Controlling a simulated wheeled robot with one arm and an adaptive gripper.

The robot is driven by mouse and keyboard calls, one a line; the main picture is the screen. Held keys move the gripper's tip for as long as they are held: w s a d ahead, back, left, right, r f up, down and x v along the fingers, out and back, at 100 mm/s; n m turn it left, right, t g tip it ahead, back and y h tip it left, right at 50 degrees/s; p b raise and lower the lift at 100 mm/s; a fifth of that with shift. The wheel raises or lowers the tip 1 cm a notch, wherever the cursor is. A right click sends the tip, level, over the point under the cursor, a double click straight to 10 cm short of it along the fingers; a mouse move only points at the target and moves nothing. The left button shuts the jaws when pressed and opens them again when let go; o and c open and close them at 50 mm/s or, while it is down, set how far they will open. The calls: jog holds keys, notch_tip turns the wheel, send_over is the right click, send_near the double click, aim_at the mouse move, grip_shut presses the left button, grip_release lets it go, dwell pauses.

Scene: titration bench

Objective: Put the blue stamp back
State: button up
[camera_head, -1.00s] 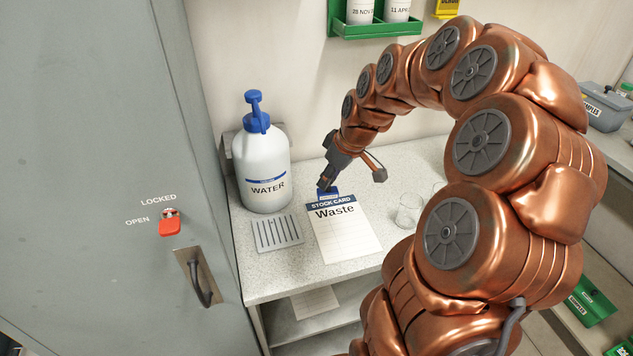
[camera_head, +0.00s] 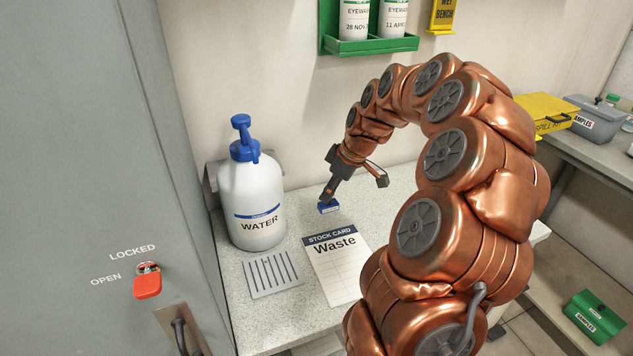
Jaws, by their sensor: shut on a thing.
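The blue stamp (camera_head: 329,209) is a small blue block with a pale label, just beyond the top edge of the stock card on the bench. My gripper (camera_head: 327,198) points down over it and is shut on its upper part. I cannot tell whether the stamp touches the bench top or is held slightly above it. The stock card (camera_head: 338,275) is headed "Waste" and lies flat on the speckled bench (camera_head: 296,225), clear of the stamp. My arm hides the card's lower right part and the bench to its right.
A white water bottle (camera_head: 252,200) with a blue pump stands left of the card. A grey slotted plate (camera_head: 272,273) lies in front of it. A grey cabinet (camera_head: 90,150) borders the left. A green eyewash holder (camera_head: 370,46) is on the wall. Bare bench shows behind the stamp.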

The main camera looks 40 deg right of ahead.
jog(key=w+d+p, duration=0.1)
jog(key=w+d, duration=0.1)
jog(key=w, duration=0.6)
jog(key=shift+w+d+f, duration=0.2)
jog(key=shift+f, duration=0.15)
jog(key=shift+w, duration=0.1)
notch_tip(320, 180, down, 3)
jog(key=shift+w+r+p, duration=0.1)
jog(key=shift+p, duration=0.5)
jog(key=shift+f, duration=0.4)
jog(key=shift+f, duration=0.1)
jog(key=shift+f, duration=0.15)
jog(key=o, duration=0.9)
